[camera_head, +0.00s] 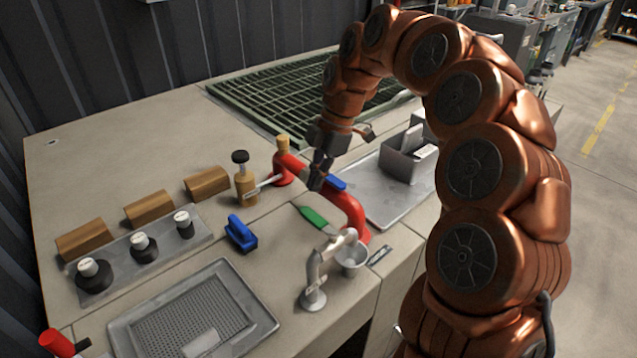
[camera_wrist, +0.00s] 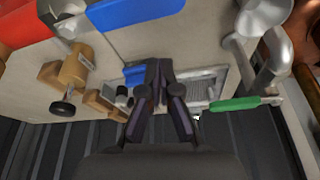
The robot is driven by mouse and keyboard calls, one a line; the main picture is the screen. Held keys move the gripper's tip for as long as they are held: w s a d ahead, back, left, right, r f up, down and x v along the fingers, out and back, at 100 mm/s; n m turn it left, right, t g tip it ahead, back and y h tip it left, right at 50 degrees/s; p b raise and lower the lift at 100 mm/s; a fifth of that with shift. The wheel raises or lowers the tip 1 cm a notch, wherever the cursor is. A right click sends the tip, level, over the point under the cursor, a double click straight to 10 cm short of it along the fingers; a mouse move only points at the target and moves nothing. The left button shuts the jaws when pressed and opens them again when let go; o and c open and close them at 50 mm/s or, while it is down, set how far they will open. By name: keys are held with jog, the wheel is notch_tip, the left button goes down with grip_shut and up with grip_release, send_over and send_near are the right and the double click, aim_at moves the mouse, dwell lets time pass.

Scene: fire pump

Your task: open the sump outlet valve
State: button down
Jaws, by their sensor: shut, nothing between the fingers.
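A red pipe (camera_head: 349,207) arches over the worktop, with a blue lever (camera_head: 336,183) on it. The blue lever looks large at the top of the wrist view (camera_wrist: 135,12). A green lever (camera_head: 313,217) lies beside the red pipe and also shows in the wrist view (camera_wrist: 235,103).
A grey bent pipe (camera_head: 318,268) with a cup (camera_head: 352,258) stands in front. A blue-handled block (camera_head: 241,234), wooden blocks (camera_head: 149,208) and a perforated tray (camera_head: 190,315) lie at left. A green grating (camera_head: 290,95) is behind; a grey box (camera_head: 408,160) stands on a metal plate at right.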

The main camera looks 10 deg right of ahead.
jog(key=v, duration=0.8)
jog(key=shift+w+r, duration=0.25)
jog(key=shift+w, duration=0.05)
dwell(0.5)
jog(key=s+a+r+m+p, duration=0.1)
jog(key=s+r+m+p, duration=0.25)
jog(key=s, duration=0.45)
jog(key=s+d+f+m+h+p, duration=0.1)
jog(key=s+d+f+m+p, duration=0.1)
jog(key=s+m, duration=0.4)
jog(key=s+d+f+m+h+p, duration=0.1)
jog(key=s+m, duration=0.5)
jog(key=s, duration=0.6)
jog(key=s+d+f+m+h+p, duration=0.1)
jog(key=s+d+f+m+p, duration=0.2)
jog(key=s, duration=0.6)
jog(key=f+m, duration=0.2)
jog(key=m, duration=0.1)
jog(key=shift+s+g+h, duration=0.3)
jog(key=shift+s, duration=0.05)
